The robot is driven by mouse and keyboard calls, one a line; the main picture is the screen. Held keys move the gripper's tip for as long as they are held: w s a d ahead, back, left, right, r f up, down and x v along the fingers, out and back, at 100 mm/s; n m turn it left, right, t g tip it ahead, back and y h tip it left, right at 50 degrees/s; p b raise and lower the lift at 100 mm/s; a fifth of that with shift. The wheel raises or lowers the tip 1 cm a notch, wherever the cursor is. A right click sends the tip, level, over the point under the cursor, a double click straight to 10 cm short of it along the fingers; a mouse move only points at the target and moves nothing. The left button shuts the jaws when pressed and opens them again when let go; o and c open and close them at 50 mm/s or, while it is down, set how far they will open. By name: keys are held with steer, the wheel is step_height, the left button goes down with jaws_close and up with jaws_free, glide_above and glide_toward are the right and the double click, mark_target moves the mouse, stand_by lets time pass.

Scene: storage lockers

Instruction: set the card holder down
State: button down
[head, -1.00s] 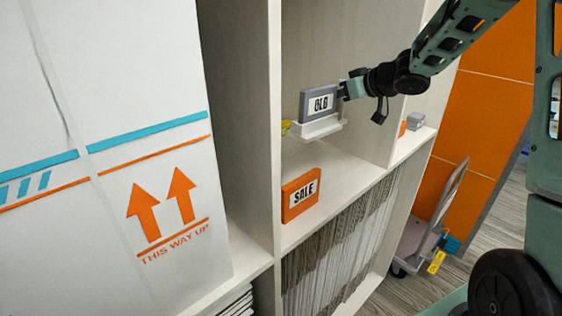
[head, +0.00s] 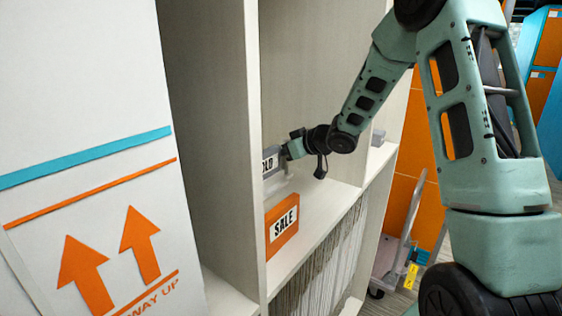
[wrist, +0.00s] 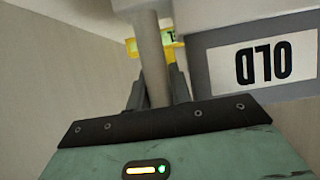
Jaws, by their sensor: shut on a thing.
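The card holder (head: 278,183) is white and low, with a grey block reading "OLD" (head: 269,163) on it. In the head view it is partly cut off by the locker's upright panel. My gripper (head: 286,152) is shut on its pale post (wrist: 153,55), which shows between the fingers in the wrist view. The "OLD" block (wrist: 262,60) appears upside down to the right there. The holder is inside the open compartment, behind the orange "SALE" block (head: 282,226). I cannot tell whether its base touches the shelf.
The shelf (head: 318,215) is bare to the right of the "SALE" block. A small grey thing (head: 378,137) stands on the shelf farther right. A yellow labelled thing (wrist: 132,48) lies beyond my fingers. The upright panel (head: 252,130) stands close on the left.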

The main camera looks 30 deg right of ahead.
steer(key=shift+f, duration=1.2)
steer(key=c, duration=1.3)
jaws_free()
steer(key=shift+o, duration=0.2)
steer(key=v, duration=1.2)
steer(key=shift+b, duration=0.4)
